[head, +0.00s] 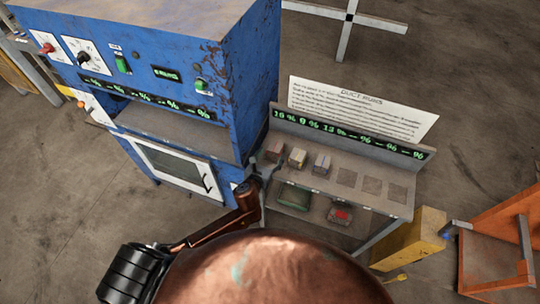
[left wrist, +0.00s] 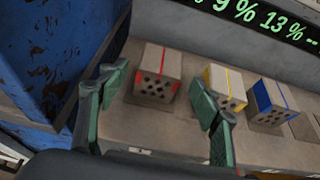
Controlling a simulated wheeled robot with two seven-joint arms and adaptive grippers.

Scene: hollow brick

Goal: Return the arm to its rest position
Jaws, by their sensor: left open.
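My left arm (head: 212,225) reaches up from the bottom of the head view to the bench. My left gripper (head: 262,172) is at the bench's left end; its two green fingers (left wrist: 158,80) are spread in the left wrist view. A hollow brick with a red stripe (left wrist: 158,75) stands beyond and between the fingers, seemingly free of them, on the bench (head: 392,206). A yellow-striped brick (left wrist: 225,86) and a blue-striped brick (left wrist: 271,101) stand to its right. All three also show in the head view. My right gripper is not in view.
A blue machine (head: 222,55) with a windowed door (head: 175,165) stands close left of the gripper. A green percent display (head: 350,135) and a white sign (head: 358,108) back the bench. Empty pads lie right of the bricks. A yellow box (head: 412,238) and orange frame (head: 500,250) stand right.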

